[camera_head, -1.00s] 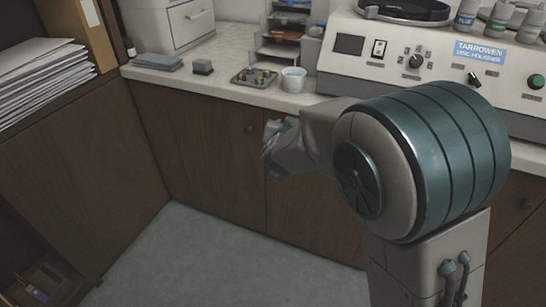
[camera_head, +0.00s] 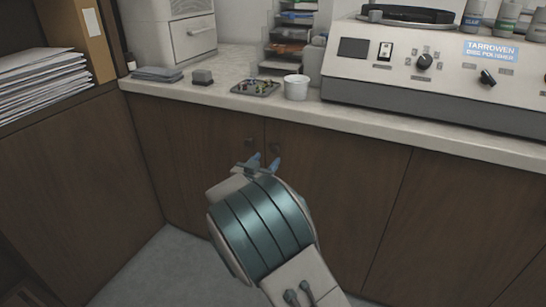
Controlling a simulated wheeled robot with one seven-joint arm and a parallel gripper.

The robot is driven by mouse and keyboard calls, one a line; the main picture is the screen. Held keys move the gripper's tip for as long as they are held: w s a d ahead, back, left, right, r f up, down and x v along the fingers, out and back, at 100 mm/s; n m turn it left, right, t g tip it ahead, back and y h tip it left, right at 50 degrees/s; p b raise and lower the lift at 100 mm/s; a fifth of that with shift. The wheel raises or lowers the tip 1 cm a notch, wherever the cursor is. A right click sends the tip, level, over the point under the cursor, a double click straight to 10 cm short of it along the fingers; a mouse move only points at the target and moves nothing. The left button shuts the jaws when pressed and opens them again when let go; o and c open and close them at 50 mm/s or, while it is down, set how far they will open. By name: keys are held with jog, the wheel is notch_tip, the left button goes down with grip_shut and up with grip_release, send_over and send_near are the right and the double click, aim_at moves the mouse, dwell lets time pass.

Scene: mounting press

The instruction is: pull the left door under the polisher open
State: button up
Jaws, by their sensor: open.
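The disc polisher (camera_head: 445,70) stands on the counter at the right. Below its left part is a brown wooden door (camera_head: 345,190), shut flush with the cabinet front. A small dark knob (camera_head: 276,149) shows near this door's upper left edge, just above the fingertips. My gripper (camera_head: 264,163) is open, its two bluish fingertips pointing up and away toward the seam at that door's left edge. I cannot tell whether the fingers touch the knob or the door. My wrist and forearm hide the door's lower left part.
Another shut door (camera_head: 190,150) lies to the left, with its own knob (camera_head: 249,142) close to my fingertips. A further door (camera_head: 460,230) is at the right. The counter (camera_head: 350,115) overhangs the doors. A side cabinet (camera_head: 70,190) stands left. Some grey floor (camera_head: 150,270) is clear.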

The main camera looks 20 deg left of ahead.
aim_at(274, 151)
jog(key=w, duration=0.2)
jog(key=w+b, duration=0.1)
jog(key=w, duration=0.2)
jog(key=shift+w+d, duration=0.2)
jog(key=shift+w, duration=0.1)
grip_shut()
jog(key=shift+s, duration=0.1)
